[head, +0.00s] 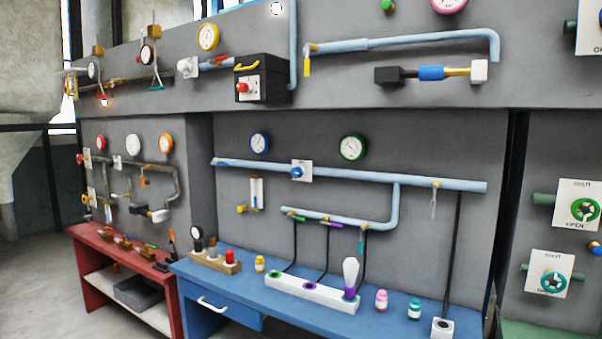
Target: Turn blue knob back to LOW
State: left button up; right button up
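A blue knob (297,172) sits on a white square plate (306,171) on the upper light-blue pipe of the grey wall panel, above the blue bench. Its pointer and any LOW marking are too small to read. A blue-rimmed gauge (260,143) and a green-rimmed gauge (352,147) hang above that pipe. Neither of my grippers shows in the head view.
The blue bench (240,258) below holds a white block (309,291) with a bulb-like piece, small jars, and a wooden rack (215,262). A red bench (95,238) stands at left. Red (243,87) and green (585,210) knobs are elsewhere.

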aim_at(296, 172)
jog(key=i, duration=1)
